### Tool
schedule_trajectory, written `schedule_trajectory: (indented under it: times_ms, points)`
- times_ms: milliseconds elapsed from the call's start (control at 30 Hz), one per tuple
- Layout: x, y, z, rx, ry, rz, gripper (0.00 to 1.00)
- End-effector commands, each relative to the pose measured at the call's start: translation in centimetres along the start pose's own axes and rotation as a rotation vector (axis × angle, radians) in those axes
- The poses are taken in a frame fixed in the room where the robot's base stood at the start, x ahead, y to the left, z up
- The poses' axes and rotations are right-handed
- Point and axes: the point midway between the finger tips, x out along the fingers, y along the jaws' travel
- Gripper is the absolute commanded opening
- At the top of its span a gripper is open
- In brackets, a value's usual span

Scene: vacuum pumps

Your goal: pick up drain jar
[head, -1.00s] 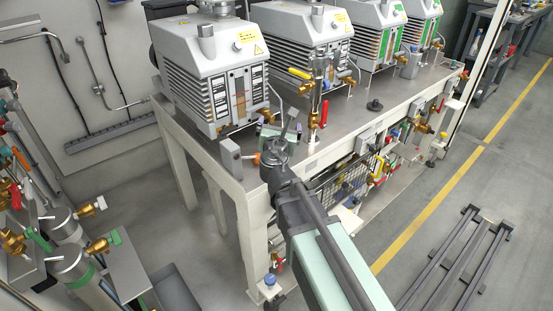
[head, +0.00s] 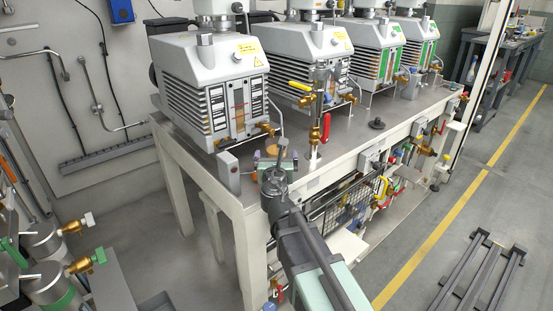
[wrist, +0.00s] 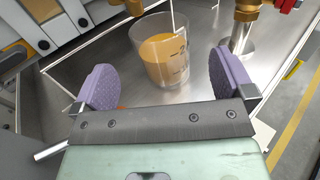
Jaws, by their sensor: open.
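The drain jar (wrist: 165,58) is a clear glass holding orange-brown liquid. In the wrist view it stands upright on the metal bench top, beyond and between my fingertips. My gripper (wrist: 163,84) is open and empty, with one purple finger pad on each side. The jar's near wall shows clear of the pads, with a gap on both sides.
A grey vacuum pump (head: 212,85) stands behind the gripper on the bench (head: 345,140). A brass valve pipe with a red handle (head: 326,127) rises to the right. A small grey box (head: 228,172) sits left at the edge. Bare bench surface surrounds the jar.

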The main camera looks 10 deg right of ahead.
Motion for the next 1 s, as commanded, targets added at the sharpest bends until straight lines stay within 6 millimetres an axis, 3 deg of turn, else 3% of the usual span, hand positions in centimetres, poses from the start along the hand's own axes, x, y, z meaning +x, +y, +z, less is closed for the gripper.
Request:
schedule_trajectory:
  times_ms: [200, 467, 833, 900, 1000]
  points:
    - [4.8, 0.1, 0.0, 0.0, 0.0, -0.002, 1.0]
    - [5.2, 0.0, 0.0, 0.0, 0.0, 0.0, 1.0]
    - [5.2, 0.0, 0.0, 0.0, 0.0, -0.001, 0.43]
    - [5.2, 0.0, 0.0, 0.0, 0.0, -0.001, 0.36]
    - [5.2, 0.0, 0.0, 0.0, 0.0, -0.001, 0.36]
